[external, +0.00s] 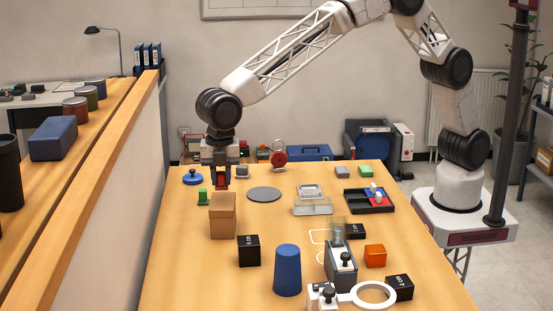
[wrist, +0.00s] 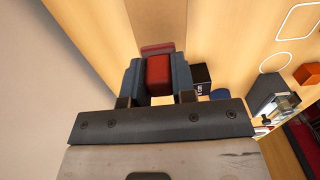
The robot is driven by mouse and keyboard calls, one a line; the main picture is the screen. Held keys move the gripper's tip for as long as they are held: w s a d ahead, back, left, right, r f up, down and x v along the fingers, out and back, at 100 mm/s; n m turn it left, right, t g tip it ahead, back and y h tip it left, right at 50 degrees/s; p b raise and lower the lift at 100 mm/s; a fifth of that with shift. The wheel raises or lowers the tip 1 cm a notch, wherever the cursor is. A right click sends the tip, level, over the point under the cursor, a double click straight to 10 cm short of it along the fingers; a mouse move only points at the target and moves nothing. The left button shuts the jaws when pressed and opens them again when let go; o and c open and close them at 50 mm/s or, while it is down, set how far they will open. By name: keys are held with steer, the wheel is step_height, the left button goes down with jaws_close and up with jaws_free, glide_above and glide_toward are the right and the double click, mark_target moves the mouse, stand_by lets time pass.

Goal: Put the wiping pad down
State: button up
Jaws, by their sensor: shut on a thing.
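My gripper (external: 221,184) is at the left side of the table, pointing down. Its two fingers are shut on a red block, which I take to be the wiping pad (external: 221,180). In the wrist view the red pad (wrist: 158,76) sits between the blue-grey fingers, with a duller red part showing just beyond it. In the external view the pad is just above or behind a brown cardboard box (external: 223,222). I cannot tell whether it touches the box or the table.
A green block (external: 203,196) and a blue round knob (external: 193,178) stand close to the left. A flat grey disc (external: 264,194) lies to the right. A black cube (external: 249,251) and a blue cup (external: 287,270) stand nearer the front. Bare wood shows at the front left.

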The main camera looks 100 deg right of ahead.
mark_target(222, 185)
steer(key=shift+f, duration=1.75)
steer(key=shift+f, duration=0.15)
steer(key=o, duration=0.9)
step_height(222, 185, up, 12)
steer(key=shift+r, duration=0.2)
